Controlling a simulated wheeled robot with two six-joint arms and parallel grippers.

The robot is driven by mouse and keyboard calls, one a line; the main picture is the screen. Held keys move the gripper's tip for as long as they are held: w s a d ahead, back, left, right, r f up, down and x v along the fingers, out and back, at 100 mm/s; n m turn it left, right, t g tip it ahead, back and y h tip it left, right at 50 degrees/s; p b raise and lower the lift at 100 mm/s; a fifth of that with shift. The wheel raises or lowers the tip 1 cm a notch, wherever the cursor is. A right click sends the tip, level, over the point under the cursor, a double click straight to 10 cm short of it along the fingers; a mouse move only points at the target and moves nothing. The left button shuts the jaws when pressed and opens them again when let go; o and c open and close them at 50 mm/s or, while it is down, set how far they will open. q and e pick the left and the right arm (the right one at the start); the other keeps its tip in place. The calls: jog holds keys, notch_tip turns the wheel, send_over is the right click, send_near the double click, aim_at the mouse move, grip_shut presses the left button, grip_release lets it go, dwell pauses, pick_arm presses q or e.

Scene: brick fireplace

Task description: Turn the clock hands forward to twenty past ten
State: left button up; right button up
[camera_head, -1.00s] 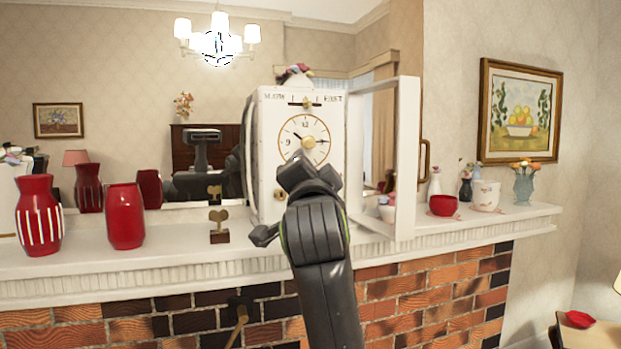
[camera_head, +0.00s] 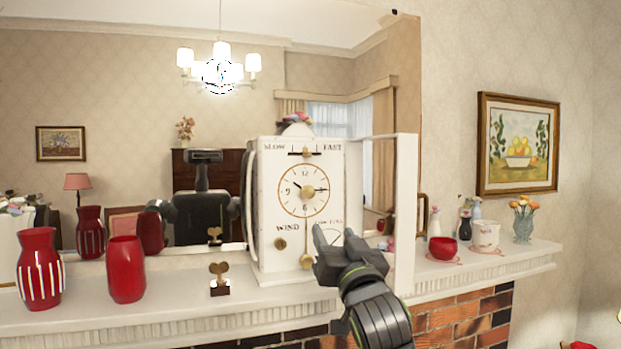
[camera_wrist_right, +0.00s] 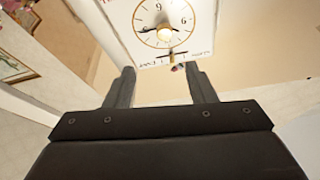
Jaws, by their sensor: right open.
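The white clock (camera_head: 265,215) stands on the mantel with its framed door (camera_head: 405,225) swung open to the right. On its round dial (camera_head: 289,205), the long dark hand points right, near the 3. The shorter hand points up-left, near the 10. A brass knob (camera_head: 308,191) sits at the centre, and a brass rod with a round end (camera_head: 306,261) hangs below it. My right gripper (camera_head: 327,240) is open and empty, below and right of the dial, apart from the hands. In the right wrist view the dial (camera_wrist_right: 165,22) appears rotated, beyond my open fingers (camera_wrist_right: 160,75).
A winding key on a small stand (camera_head: 219,280) and red vases (camera_head: 127,270) stand left of the clock. A red bowl (camera_head: 442,249) and a white cup (camera_head: 486,237) stand right of the open door. A mirror (camera_head: 110,110) backs the mantel.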

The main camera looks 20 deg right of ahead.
jog(key=n+y, duration=0.1)
jog(key=n, duration=0.1)
jog(key=n+y+p, duration=0.1)
jog(key=n+p, duration=0.1)
jog(key=p, duration=0.5)
send_near(309, 194)
jog(key=x, duration=0.7)
jog(key=shift+w+r, duration=0.1)
jog(key=shift+r, duration=0.15)
pick_arm(q)
notch_tip(309, 194, up, 8)
jog(key=shift+r+p, duration=0.25)
jog(key=shift+p, duration=0.05)
pick_arm(e)
jog(key=shift+x, duration=1.05)
jog(key=shift+f, duration=0.1)
jog(key=shift+c, duration=0.4)
